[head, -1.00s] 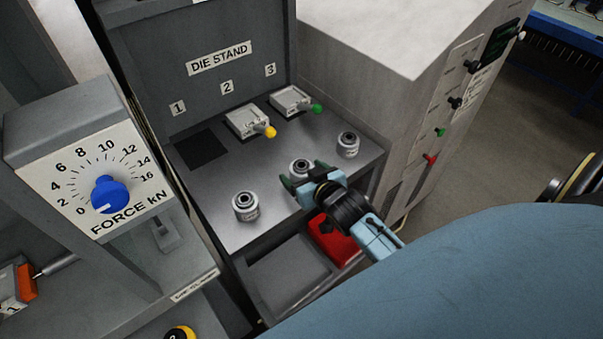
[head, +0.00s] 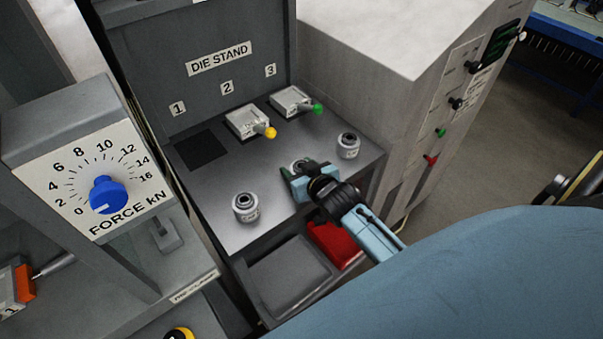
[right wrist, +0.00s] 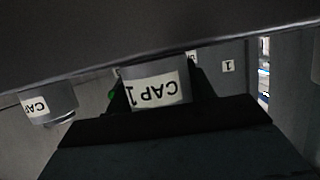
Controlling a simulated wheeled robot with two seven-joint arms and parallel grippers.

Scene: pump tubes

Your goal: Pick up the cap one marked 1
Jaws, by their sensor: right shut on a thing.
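Cap one (head: 297,164) is a small pale grey cylinder, the middle one of three on the metal shelf of the die stand. My right gripper (head: 297,177) is shut on it, and the gripper's body hides most of the cap in the head view. In the right wrist view the cap's label, upside down, reads CAP 1 (right wrist: 155,90), and the cap sits between the dark fingers. I cannot tell whether it touches the shelf. My left gripper is not in view.
A second cap (head: 245,207) stands to the left and a third (head: 348,146) to the right on the die stand shelf (head: 212,190). Dies with yellow (head: 247,122) and green (head: 291,101) knobs sit behind. A red bin (head: 333,245) is below the front edge.

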